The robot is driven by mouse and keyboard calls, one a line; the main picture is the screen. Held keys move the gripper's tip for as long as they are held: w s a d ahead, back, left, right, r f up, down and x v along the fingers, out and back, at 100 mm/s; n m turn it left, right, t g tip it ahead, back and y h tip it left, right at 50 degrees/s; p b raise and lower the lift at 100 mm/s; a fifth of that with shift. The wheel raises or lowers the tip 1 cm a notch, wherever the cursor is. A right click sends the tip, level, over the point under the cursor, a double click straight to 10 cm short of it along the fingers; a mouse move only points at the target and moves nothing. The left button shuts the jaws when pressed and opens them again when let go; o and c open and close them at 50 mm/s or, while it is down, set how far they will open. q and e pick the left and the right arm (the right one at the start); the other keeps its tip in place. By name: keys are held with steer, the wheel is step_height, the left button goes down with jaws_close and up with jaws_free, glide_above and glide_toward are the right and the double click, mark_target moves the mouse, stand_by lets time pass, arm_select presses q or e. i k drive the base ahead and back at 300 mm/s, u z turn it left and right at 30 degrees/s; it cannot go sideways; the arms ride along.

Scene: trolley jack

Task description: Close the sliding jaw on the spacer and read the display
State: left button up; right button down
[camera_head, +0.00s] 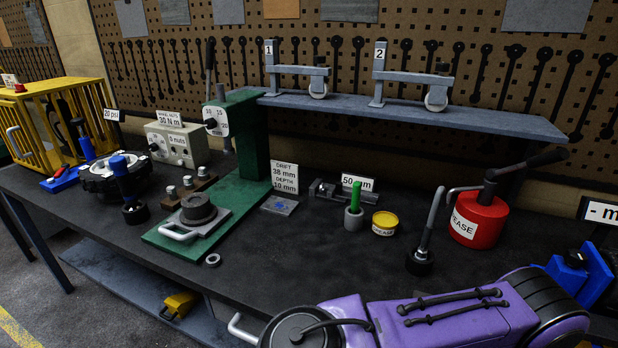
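At the right edge, a white display sign (602,213) shows a dash and an "m", and the rest is cut off by the frame. Below it is a blue block fixture (597,277) with a dark knob, partly hidden by my purple arm; I cannot tell whether it is the sliding jaw. No spacer can be made out there. A small metal ring (212,259) lies flat on the bench near the green press, and I cannot tell whether it is the spacer. Neither gripper is in view; only a purple arm link of mine shows at the lower right.
The green press (258,135) stands left of centre. A red grease can (479,218), a yellow grease tin (385,223) and a dark-based upright tool (427,235) stand right of it. A grey shelf (420,112) runs behind. The middle front of the bench (290,262) is clear.

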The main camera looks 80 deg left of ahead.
mark_target(337, 188)
steer(key=u, duration=2.75)
